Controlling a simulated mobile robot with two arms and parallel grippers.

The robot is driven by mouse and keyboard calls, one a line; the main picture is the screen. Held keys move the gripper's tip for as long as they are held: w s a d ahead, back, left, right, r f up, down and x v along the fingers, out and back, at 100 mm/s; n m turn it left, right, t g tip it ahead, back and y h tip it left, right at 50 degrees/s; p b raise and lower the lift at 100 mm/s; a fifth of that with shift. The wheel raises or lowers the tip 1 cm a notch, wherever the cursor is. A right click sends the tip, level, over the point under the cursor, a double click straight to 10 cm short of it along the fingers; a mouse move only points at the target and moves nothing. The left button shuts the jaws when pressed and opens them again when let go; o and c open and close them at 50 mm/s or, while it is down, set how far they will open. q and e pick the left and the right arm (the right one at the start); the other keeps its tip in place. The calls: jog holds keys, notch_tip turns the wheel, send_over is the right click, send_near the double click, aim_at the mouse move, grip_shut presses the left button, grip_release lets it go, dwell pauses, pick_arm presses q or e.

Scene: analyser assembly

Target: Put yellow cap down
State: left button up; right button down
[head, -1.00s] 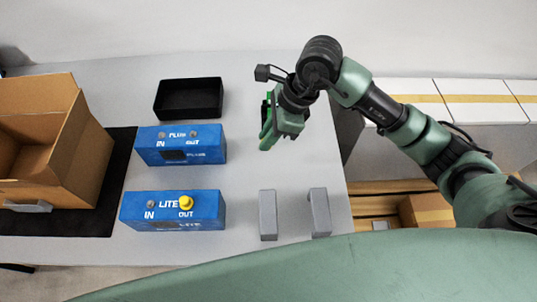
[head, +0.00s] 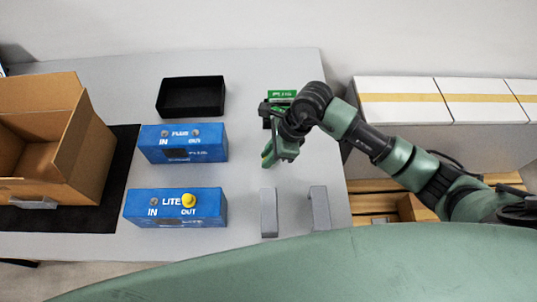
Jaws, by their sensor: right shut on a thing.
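A yellow cap (head: 188,200) sits on the OUT port of the blue LITE box (head: 140,208), at the lower left of the table. My right gripper (head: 268,158) hangs above the table, to the right of the blue PLUS box (head: 150,150) and behind the two grey blocks. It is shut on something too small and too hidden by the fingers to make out. It is well apart from the cap on the LITE box. My left gripper is not in view.
A black tray (head: 190,110) lies at the back. Green items (head: 282,94) lie partly behind my right wrist. Two grey blocks (head: 268,213) (head: 319,208) stand at the front right. An open cardboard box (head: 95,150) is at left. Bare table (head: 245,140) lies between.

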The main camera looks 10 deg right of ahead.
jog(key=shift+f, duration=0.25)
jog(key=c, duration=1.3)
grip_release()
jog(key=shift+r, duration=0.1)
jog(key=shift+c, duration=0.2)
jog(key=shift+r, duration=0.1)
jog(key=shift+r, duration=0.25)
jog(key=b+v, duration=0.1)
jog(key=v, duration=1)
jog(key=shift+d+r, duration=0.25)
jog(key=shift+r, duration=0.05)
jog(key=shift+s, duration=0.1)
